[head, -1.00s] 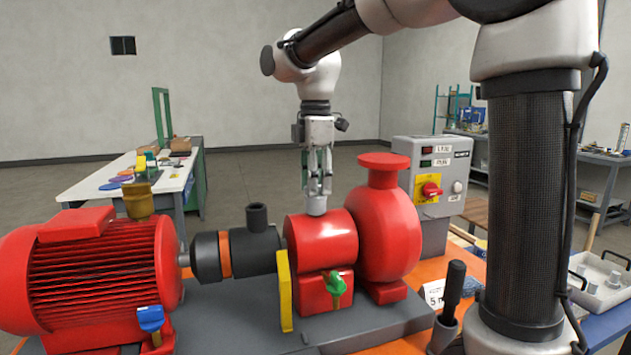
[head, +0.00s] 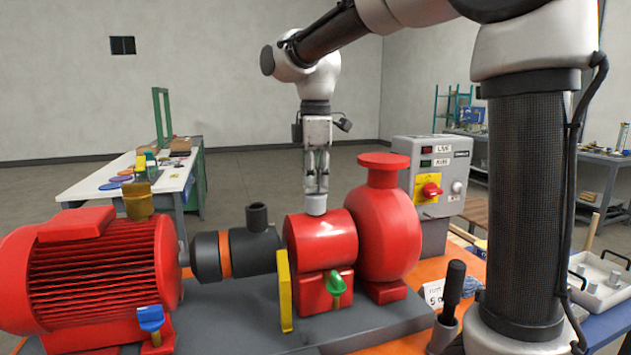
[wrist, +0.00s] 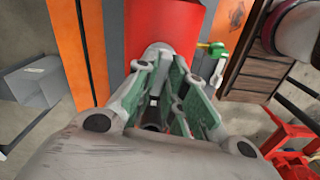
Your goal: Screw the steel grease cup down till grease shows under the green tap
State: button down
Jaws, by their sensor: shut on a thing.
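The steel grease cup (head: 316,205) is a small grey cylinder on top of the red bearing housing (head: 322,241). My gripper (head: 317,188) points straight down and is shut on the cup. In the wrist view, the cup (wrist: 157,52) shows at the tips of my gripper (wrist: 158,64), with the fingers hiding part of it. The green tap (head: 335,283) sits low on the front of the housing, with a brass-coloured stem below its handle. I see no grease under it. The green tap (wrist: 215,49) also shows to the right in the wrist view.
A red pump casing (head: 388,235) with an upright flange stands close to the right of the housing. A brass-coloured cup (head: 138,201) and a blue tap (head: 151,318) are on the red motor (head: 95,270). A yellow plate (head: 285,290) stands left of the green tap. A control box (head: 434,180) stands behind.

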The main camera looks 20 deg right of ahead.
jog(key=m, duration=1.3)
jog(key=shift+m, duration=0.4)
dwell(0.4)
jog(key=c, duration=1.5)
grip_release()
notch_tip(320, 180, up, 12)
